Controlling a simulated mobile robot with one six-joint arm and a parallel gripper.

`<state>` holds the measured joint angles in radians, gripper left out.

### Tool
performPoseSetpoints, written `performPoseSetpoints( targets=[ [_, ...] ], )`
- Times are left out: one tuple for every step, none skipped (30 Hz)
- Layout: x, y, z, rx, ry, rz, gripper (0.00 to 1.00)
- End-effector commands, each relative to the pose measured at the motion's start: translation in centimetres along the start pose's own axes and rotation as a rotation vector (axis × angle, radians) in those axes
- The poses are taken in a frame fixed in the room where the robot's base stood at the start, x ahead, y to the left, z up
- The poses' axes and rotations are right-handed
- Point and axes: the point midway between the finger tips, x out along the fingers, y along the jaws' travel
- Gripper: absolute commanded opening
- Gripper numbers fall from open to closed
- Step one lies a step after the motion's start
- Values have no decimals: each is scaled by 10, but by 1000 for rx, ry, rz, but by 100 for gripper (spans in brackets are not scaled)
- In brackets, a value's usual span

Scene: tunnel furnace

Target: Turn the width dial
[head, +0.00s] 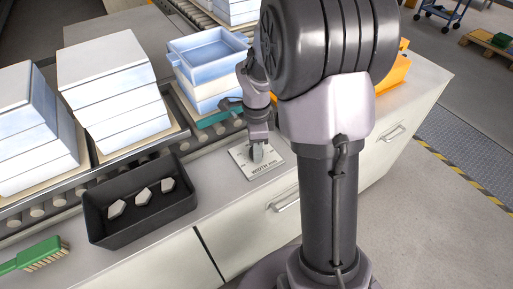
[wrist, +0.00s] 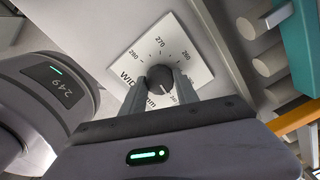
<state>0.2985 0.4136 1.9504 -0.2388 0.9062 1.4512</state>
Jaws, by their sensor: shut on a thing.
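The width dial is a dark round knob (wrist: 160,78) on a white square plate (wrist: 190,50) marked with numbers such as 260, 270 and 280. In the head view the plate (head: 268,168) lies on the light counter, labelled WIDTH, and the knob is mostly hidden by my gripper. My gripper (head: 258,152) points down at the plate. In the wrist view its two fingers (wrist: 160,88) are shut on the knob, one on each side. A light mark on the knob points toward the lower right of the wrist picture.
A black tray (head: 175,212) with 3 pale pieces and a green brush (head: 35,257) lie left on the counter. Behind runs a roller conveyor (head: 95,178) with stacked white-blue boxes (head: 110,85). A teal item (head: 218,116) lies near my gripper. An orange object (head: 394,72) stands behind my arm.

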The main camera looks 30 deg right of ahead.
Motion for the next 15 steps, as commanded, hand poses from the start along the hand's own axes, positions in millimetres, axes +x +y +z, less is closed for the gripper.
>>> performPoseSetpoints(
  targets=[
    [0,0,0,2,0,-2,0],
    [0,0,0,3,0,-2,0],
    [0,0,0,3,0,-2,0],
    [0,0,0,4,0,-2,0],
    [-1,0,0,3,0,-2,0],
    [-1,0,0,3,0,-2,0],
    [-1,0,0,3,0,-2,0],
    [-1,0,0,3,0,-2,0],
    [-1,0,0,3,0,-2,0],
    [-1,0,0,3,0,-2,0],
    [-1,0,0,3,0,-2,0],
    [-1,0,0,3,0,-1,42],
    [-1,0,0,3,0,-1,48],
    [0,0,0,2,0,-1,54],
    [0,0,0,2,0,-1,58]
  ],
)
